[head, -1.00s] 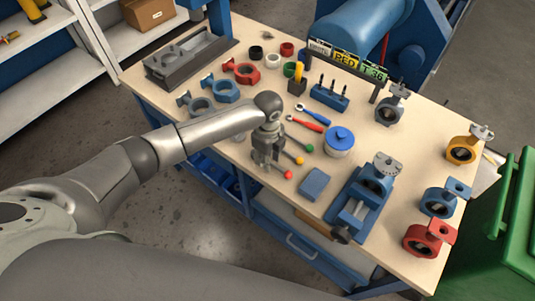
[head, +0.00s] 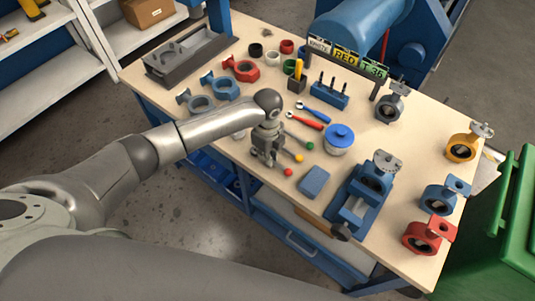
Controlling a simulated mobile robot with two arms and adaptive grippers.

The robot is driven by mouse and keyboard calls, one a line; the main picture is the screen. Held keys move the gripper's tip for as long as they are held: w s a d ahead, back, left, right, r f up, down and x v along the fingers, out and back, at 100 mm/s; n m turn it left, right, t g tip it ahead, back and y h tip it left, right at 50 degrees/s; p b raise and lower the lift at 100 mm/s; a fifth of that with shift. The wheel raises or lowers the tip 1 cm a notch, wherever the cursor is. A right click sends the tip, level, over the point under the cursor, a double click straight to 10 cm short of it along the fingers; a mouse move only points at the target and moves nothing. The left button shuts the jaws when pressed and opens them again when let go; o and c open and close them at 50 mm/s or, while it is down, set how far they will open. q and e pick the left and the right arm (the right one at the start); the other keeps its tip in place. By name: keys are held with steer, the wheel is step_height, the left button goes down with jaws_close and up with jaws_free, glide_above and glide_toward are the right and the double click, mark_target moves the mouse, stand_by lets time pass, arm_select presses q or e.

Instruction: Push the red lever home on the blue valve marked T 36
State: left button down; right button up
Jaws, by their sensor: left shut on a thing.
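My left gripper (head: 267,162) is low over the front of the workbench, shut on the red-knobbed lever (head: 288,172). The knob sticks out to the right of the fingers; the rest of the lever is hidden. A blue valve body (head: 374,179) with a grey notched top plate sits in the blue vise (head: 354,211), to the right of the gripper and apart from it. A sign rack at the back carries a green plate reading T 36 (head: 373,69). No marking is readable on the valve itself. My right gripper is not in view.
Levers with yellow (head: 298,159) and green (head: 309,146) knobs lie beside the gripper. A blue block (head: 314,181) and a blue-lidded pot (head: 340,140) stand between gripper and vise. Yellow (head: 462,148), blue (head: 439,200) and red (head: 422,238) valves line the right edge.

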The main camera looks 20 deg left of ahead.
arm_select(q)
steer(key=shift+r, duration=0.15)
step_height(320, 180, up, 3)
steer(key=p, duration=0.3)
steer(key=shift+p, duration=0.4)
